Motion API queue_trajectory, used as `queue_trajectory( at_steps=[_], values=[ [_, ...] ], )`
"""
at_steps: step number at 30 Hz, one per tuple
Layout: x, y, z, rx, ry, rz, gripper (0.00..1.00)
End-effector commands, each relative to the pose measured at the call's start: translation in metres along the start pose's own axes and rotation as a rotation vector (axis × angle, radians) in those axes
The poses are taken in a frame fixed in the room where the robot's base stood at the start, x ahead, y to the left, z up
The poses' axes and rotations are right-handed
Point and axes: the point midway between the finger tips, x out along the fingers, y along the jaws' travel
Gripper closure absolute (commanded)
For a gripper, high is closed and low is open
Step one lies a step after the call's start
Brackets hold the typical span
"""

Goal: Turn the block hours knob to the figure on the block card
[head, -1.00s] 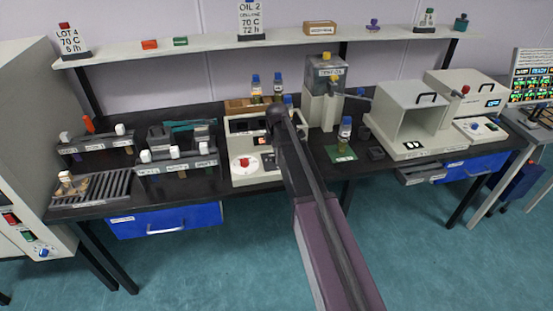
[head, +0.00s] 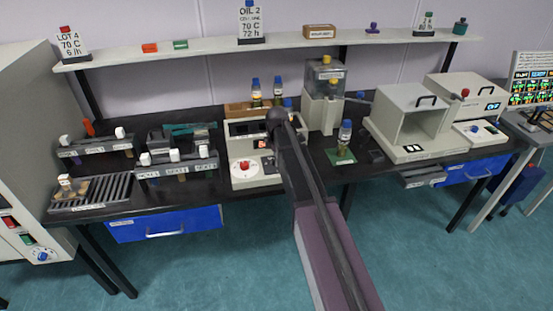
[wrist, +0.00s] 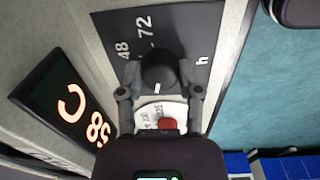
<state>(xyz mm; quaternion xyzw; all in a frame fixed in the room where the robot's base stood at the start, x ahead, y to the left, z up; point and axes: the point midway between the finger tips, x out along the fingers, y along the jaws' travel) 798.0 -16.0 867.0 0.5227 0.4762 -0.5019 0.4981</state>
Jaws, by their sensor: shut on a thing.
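My gripper (wrist: 158,95) is shut on a round dark knob (wrist: 160,70), one finger at each side. The knob sits on a dark plate (wrist: 185,22) printed 48, 72 and h. A short white mark on the knob shows near its lower edge in the wrist view, away from the 72 and 48; any figures below are hidden. In the head view my arm covers the knob and fingers at the pale block unit (head: 242,180). The OIL 2 card (head: 251,22) on the shelf reads 70 C and 72 h.
A red knob (wrist: 168,125) on a white dial lies close below my fingers in the wrist view. A lit display (wrist: 75,108) with red characters is at left. Bottles (head: 256,93) stand behind the unit. A tube rack (head: 178,168) is to its left.

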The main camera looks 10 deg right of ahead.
Motion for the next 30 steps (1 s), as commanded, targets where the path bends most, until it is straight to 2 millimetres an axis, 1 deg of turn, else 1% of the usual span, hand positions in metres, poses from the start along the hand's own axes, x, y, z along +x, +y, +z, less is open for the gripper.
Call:
queue_trajectory(
  at_steps=[5, 11, 17, 30],
  values=[
    [0.0003, -0.0011, 0.0000, 0.036, -0.002, -0.002, 1.00],
    [0.0004, -0.0015, -0.0002, 0.128, -0.005, -0.002, 1.00],
    [0.0004, -0.0020, -0.0005, 0.278, -0.011, -0.003, 1.00],
    [0.0004, -0.0031, -0.0010, 0.689, -0.030, -0.004, 1.00]
  ],
)
